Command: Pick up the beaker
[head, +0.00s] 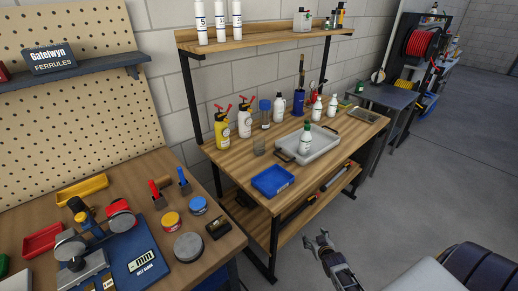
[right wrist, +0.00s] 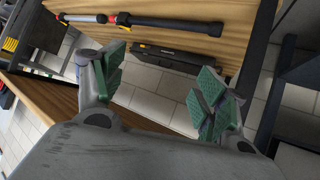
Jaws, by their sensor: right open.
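A small clear glass vessel, which looks like the beaker (head: 259,145), stands upright on the wooden workbench (head: 234,165) in the head view, left of the grey tray. My right gripper (head: 318,240) is in front of the bench, lower than its top and well apart from the beaker. In the right wrist view my right gripper (right wrist: 158,88) is open, its green-padded fingers wide apart with nothing between them. The beaker does not show in the right wrist view. My left gripper is not in view.
A blue bin (head: 272,181) sits at the bench's front edge. A grey tray (head: 322,143) holds a white bottle (head: 305,140). Yellow and white spray bottles (head: 221,128) stand behind the beaker. A red-black rod (right wrist: 165,24) lies on the lower shelf (right wrist: 225,48).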

